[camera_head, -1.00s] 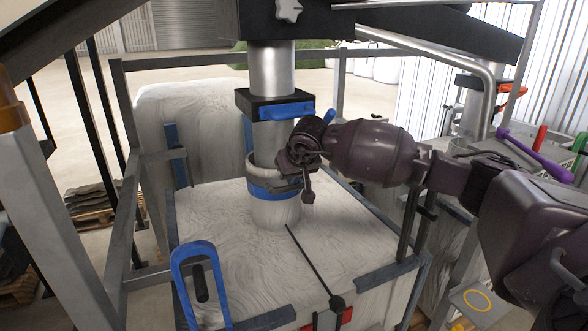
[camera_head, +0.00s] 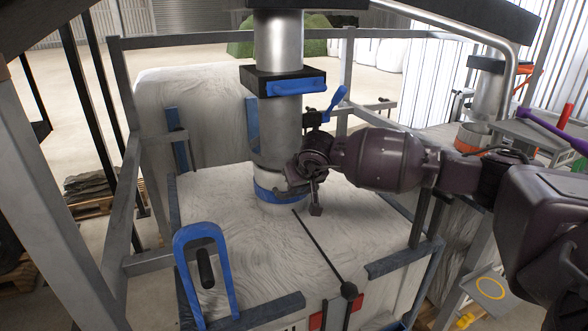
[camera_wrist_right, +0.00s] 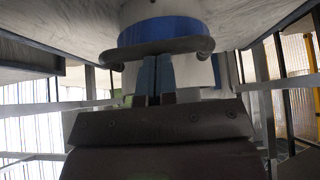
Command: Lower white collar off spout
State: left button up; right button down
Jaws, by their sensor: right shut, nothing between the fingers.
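The silver spout (camera_head: 280,120) comes straight down from above. The white collar (camera_head: 268,176), with a blue band (camera_head: 270,192), sits at its lower end above the white bag (camera_head: 240,240). I cannot tell whether it still surrounds the spout's end. My right gripper (camera_head: 306,180) is at the collar's right side. In the right wrist view, the white collar (camera_wrist_right: 160,10), blue band (camera_wrist_right: 160,33) and a dark curved bar are just ahead of my gripper's fingers (camera_wrist_right: 152,82). The fingers are shut with nothing between them. My left gripper is not in view.
A black clamp box (camera_head: 270,77) with a blue handle surrounds the spout higher up. A blue lever (camera_head: 336,102) stands just right of the spout. A blue loop (camera_head: 203,240) rises at the bag's front left. Grey frame posts (camera_head: 67,210) stand at left.

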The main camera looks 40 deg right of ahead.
aim_at(299, 198)
notch_tip(299, 198, down, 4)
jog(key=shift+f+b, duration=0.15)
jog(key=shift+b, duration=0.3)
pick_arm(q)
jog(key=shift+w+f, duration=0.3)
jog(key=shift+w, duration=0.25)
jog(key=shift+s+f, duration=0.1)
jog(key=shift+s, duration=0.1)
